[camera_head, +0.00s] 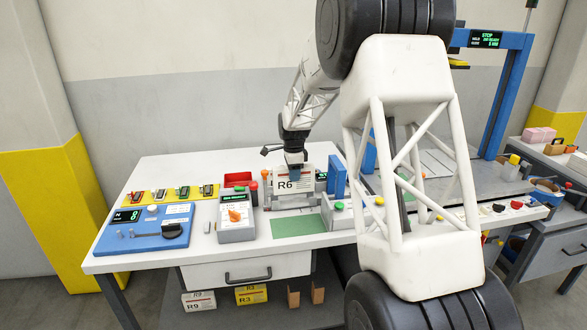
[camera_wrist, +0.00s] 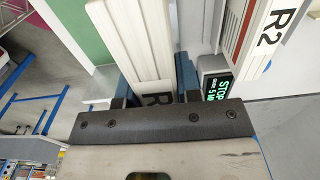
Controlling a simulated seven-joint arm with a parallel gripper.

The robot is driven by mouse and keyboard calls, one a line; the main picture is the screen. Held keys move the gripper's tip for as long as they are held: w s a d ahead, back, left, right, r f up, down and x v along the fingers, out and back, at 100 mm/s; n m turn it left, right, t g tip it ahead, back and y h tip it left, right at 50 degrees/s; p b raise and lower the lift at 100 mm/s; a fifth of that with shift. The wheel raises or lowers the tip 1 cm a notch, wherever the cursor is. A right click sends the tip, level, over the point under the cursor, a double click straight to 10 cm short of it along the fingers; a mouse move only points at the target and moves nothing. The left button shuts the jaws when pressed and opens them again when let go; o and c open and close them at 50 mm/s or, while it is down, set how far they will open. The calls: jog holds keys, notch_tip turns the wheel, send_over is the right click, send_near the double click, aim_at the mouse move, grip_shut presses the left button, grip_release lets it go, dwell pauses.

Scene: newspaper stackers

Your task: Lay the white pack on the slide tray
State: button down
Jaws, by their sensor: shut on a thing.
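A white pack (camera_head: 290,188) marked R6 stands upright near the middle of the bench in the head view. My gripper (camera_head: 294,173) comes down onto its top edge and is shut on it. In the wrist view the white pack (camera_wrist: 138,35) runs between the two blue fingers of my gripper (camera_wrist: 158,86), with part of a letter R showing near them. I cannot tell whether the pack touches what is below it. I cannot pick out the slide tray for sure; my arm hides much of the right side.
A green mat (camera_head: 298,226) lies in front of the pack. A white pack marked R2 (camera_wrist: 262,45) and a STOP display (camera_wrist: 224,92) are close beside my gripper. A control box (camera_head: 236,218) and blue panel (camera_head: 145,228) stand left. A blue frame (camera_head: 507,90) rises at right.

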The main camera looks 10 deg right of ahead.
aim_at(294, 192)
jog(key=shift+f, duration=1.9)
jog(key=shift+f, duration=0.5)
jog(key=shift+f, duration=0.35)
jog(key=shift+s+f, duration=0.25)
jog(key=shift+f, duration=0.45)
jog(key=c, duration=0.7)
grip_release()
jog(key=shift+f, duration=0.1)
jog(key=shift+w+r, duration=0.15)
jog(key=shift+r, duration=2.35)
jog(key=shift+w+r, duration=0.15)
jog(key=shift+r, duration=2.35)
